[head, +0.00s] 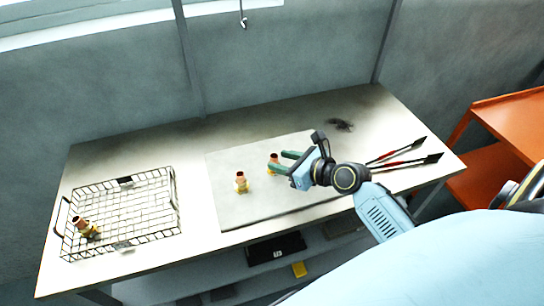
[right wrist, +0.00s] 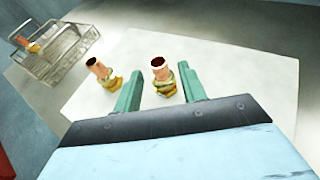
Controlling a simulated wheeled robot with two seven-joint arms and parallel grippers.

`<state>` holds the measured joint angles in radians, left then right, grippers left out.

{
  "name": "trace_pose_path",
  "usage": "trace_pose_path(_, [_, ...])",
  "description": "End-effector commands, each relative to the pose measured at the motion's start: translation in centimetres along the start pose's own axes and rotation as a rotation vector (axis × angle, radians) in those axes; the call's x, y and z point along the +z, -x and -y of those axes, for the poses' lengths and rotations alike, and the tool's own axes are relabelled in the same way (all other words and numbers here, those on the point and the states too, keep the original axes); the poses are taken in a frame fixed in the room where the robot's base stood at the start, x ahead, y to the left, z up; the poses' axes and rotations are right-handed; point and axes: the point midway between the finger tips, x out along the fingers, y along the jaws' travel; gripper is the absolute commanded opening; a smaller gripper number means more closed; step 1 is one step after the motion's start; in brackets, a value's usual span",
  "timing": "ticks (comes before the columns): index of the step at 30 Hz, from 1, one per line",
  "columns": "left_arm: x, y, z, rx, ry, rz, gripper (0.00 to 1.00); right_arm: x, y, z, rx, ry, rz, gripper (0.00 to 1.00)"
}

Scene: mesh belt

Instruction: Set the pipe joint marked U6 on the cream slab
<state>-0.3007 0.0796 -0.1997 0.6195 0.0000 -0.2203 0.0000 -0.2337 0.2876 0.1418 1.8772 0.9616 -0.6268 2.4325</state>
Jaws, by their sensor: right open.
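The cream slab (head: 225,208) lies flat on the table. Two copper-and-brass pipe joints stand on it. One pipe joint (head: 273,158) is at my right gripper (head: 277,161); in the right wrist view this joint (right wrist: 161,72) stands upright between the two green fingers (right wrist: 160,76), which are open with gaps on both sides. The other joint (head: 241,183) stands apart to the left and also shows in the right wrist view (right wrist: 99,70). A third joint (head: 84,227) lies tilted in the wire basket (head: 150,205). No U6 mark is readable on any joint. My left gripper is not in view.
Two brushes with red-banded handles (head: 405,157) lie on the table right of the slab. A dark smudge (head: 340,125) is behind it. An orange shelf unit (head: 510,120) stands at the right. The table between basket and slab is clear.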

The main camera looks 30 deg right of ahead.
Motion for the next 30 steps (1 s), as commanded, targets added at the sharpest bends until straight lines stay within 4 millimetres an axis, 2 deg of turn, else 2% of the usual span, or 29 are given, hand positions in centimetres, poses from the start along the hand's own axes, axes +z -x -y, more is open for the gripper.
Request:
trace_pose_path(1, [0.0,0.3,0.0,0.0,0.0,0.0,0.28,0.0,1.3,-0.1,0.0,0.002,-0.003,0.41])
trace_pose_path(6, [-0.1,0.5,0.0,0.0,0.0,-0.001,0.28,0.0,4.5,0.0,0.0,0.001,-0.002,0.41])
trace_pose_path(12, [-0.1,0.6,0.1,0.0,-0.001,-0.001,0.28,0.0,6.5,0.0,0.001,0.001,-0.001,0.41])
trace_pose_path(30, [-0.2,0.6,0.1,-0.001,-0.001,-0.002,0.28,0.1,6.9,0.0,0.001,0.001,0.001,0.41])
